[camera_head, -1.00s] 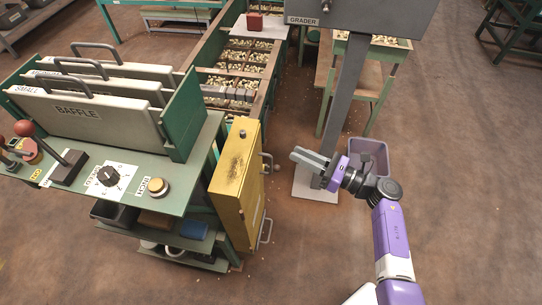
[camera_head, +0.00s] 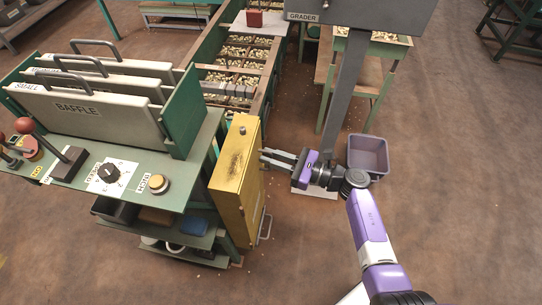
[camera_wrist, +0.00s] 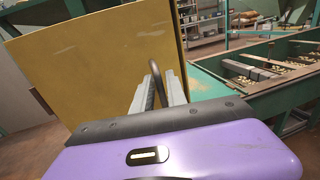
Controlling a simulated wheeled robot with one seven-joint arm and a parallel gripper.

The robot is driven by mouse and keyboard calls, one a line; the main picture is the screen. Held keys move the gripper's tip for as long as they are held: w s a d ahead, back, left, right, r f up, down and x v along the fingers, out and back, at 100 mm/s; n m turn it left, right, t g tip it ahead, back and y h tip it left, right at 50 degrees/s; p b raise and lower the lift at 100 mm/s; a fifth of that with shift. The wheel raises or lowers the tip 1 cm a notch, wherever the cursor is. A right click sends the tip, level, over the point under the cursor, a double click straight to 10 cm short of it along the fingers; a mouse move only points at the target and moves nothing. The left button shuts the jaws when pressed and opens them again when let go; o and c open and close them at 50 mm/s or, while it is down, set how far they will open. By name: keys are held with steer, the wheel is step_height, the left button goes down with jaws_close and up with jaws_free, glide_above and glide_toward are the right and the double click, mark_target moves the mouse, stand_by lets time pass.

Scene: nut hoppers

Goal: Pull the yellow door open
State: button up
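The yellow door (camera_head: 252,197) is on the right side of the green control stand, its yellow top scuffed dark. It also fills the upper left of the wrist view (camera_wrist: 90,60). My gripper (camera_head: 264,157) reaches in from the right at the door's upper handle. In the wrist view, the dark curved handle (camera_wrist: 154,75) shows between my two grey fingers (camera_wrist: 158,90), which stand apart. Firm contact cannot be seen. A lower metal handle (camera_head: 265,229) is on the same side of the door.
The green stand (camera_head: 195,200) carries baffle panels, levers and a dial. A long hopper trough (camera_head: 270,90) runs behind the door. A grey post (camera_head: 345,90) and a purple-grey bin (camera_head: 368,154) stand near my arm. Open floor lies at the front right.

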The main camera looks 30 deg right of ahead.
jaws_close()
stand_by(1.4)
